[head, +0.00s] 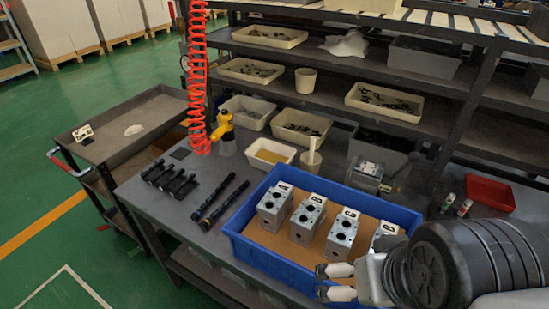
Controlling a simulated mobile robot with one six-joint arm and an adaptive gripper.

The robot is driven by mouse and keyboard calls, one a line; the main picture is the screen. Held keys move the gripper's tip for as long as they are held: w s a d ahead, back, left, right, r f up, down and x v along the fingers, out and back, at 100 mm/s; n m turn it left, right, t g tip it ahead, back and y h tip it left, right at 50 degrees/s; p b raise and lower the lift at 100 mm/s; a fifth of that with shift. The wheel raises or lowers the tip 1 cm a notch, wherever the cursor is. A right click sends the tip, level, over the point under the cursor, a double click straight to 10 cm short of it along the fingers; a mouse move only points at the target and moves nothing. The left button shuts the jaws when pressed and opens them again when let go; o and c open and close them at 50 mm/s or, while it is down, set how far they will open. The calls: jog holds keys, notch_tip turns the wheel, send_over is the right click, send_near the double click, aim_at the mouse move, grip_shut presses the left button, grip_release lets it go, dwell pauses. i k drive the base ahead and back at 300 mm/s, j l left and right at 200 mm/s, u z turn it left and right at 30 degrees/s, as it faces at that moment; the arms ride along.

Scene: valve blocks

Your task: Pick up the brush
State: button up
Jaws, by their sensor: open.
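A pale handle, which looks like the brush (312,147), stands upright in a small white cup (311,162) on the grey workbench, behind the blue crate. Its lower end is hidden inside the cup. My gripper (322,281) is at the lower right, over the front part of the blue crate (258,262). Its two light fingers are apart, with nothing seen between them. It is well to the front of the cup and not touching the brush.
Valve blocks (309,218) stand in the blue crate; my arm partly hides the rightmost. A metal fixture (368,177) stands right of the cup, a shallow white tray (270,152) left of it. A red coiled hose (197,80) hangs above a yellow tool (223,125).

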aim_at(313, 140)
jog(key=i+j+z, duration=0.1)
jog(key=j, duration=0.25)
jog(key=i+j+z, duration=0.15)
jog(key=j, duration=0.2)
jog(key=i+j+z, duration=0.1)
jog(key=j, duration=0.25)
jog(key=i+j+z, duration=0.15)
jog(key=j, duration=0.2)
jog(key=i+j+z, duration=0.1)
jog(key=j, duration=0.3)
